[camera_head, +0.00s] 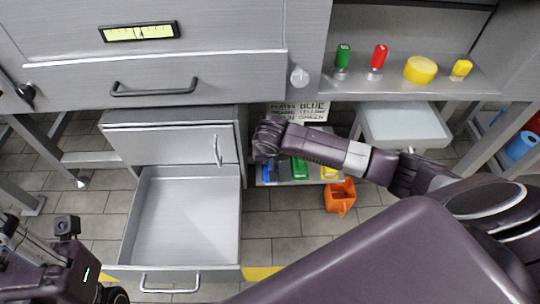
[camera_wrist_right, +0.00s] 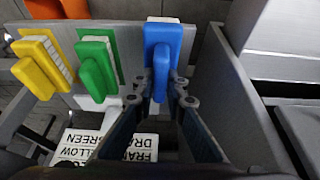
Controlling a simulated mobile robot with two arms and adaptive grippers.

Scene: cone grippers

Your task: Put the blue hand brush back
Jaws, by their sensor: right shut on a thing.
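The blue hand brush (camera_wrist_right: 163,45) is between the fingertips of my right gripper (camera_wrist_right: 161,92), which is shut on its handle. It is at the end of a row on a grey rack panel (camera_wrist_right: 122,40), beside a green brush (camera_wrist_right: 97,66) and a yellow brush (camera_wrist_right: 38,68). I cannot tell whether the rack bears the blue brush. In the head view, the blue brush (camera_head: 268,172) shows below my right wrist, which hides the right fingers. My left gripper (camera_head: 62,245) is at the lower left, away from the brushes; its fingers are not clear.
A label sign (camera_head: 300,110) is behind the rack. An open, empty drawer (camera_head: 185,215) stands left of it. An orange bucket (camera_head: 340,197) is on the floor to the right. A grey side wall (camera_wrist_right: 240,100) is close to my right gripper.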

